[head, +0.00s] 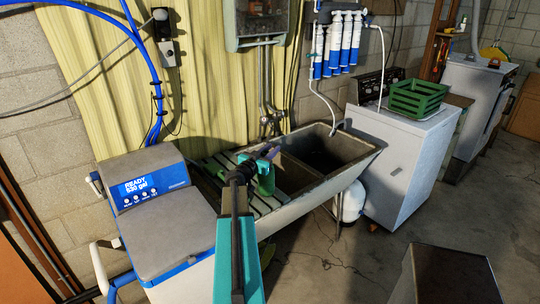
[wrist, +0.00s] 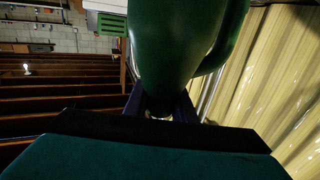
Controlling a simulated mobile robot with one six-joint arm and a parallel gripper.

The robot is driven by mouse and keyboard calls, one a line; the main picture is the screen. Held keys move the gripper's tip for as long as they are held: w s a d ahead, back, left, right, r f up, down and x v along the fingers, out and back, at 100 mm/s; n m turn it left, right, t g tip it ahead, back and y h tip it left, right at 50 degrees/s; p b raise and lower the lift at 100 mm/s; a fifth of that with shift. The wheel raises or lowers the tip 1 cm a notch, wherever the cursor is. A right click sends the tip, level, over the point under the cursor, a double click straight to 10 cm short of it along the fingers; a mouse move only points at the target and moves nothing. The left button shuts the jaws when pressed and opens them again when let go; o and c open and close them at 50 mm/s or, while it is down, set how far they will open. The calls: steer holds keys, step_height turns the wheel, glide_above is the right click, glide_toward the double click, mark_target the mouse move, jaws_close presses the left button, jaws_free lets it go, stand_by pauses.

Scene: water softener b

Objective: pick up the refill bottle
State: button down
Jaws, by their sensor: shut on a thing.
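The refill bottle is dark green; in the wrist view the bottle (wrist: 180,45) fills the upper middle, with a curved handle on its right side. My gripper (wrist: 160,105) is shut on its near end, between two dark fingers. In the head view my gripper (head: 267,153) is over the slatted rack at the sink's left end, and the green bottle (head: 266,180) shows just below and behind the fingers. My arm hides part of the rack there. I cannot tell from these views whether the bottle touches the rack.
The water softener (head: 165,225) with a lit blue panel stands at the left. The concrete sink (head: 335,165) has an open basin right of the rack. A green basket (head: 418,97) sits on a white cabinet (head: 405,150). A dark box (head: 450,275) stands at the lower right.

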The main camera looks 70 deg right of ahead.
steer(key=s+a+r+b, duration=0.4)
steer(key=s+a+b, duration=0.4)
steer(key=b, duration=0.7)
steer(key=shift+s+a, duration=0.25)
steer(key=shift+a, duration=1)
steer(key=b, duration=0.4)
steer(key=shift+s+a, duration=0.25)
steer(key=shift+s, duration=0.05)
steer(key=b, duration=0.4)
steer(key=shift+s+a, duration=0.25)
steer(key=shift+a, duration=0.15)
steer(key=shift+s+a+r+b, duration=0.15)
steer(key=shift+a+r+b, duration=0.15)
steer(key=shift+b, duration=1.1)
steer(key=shift+s, duration=0.1)
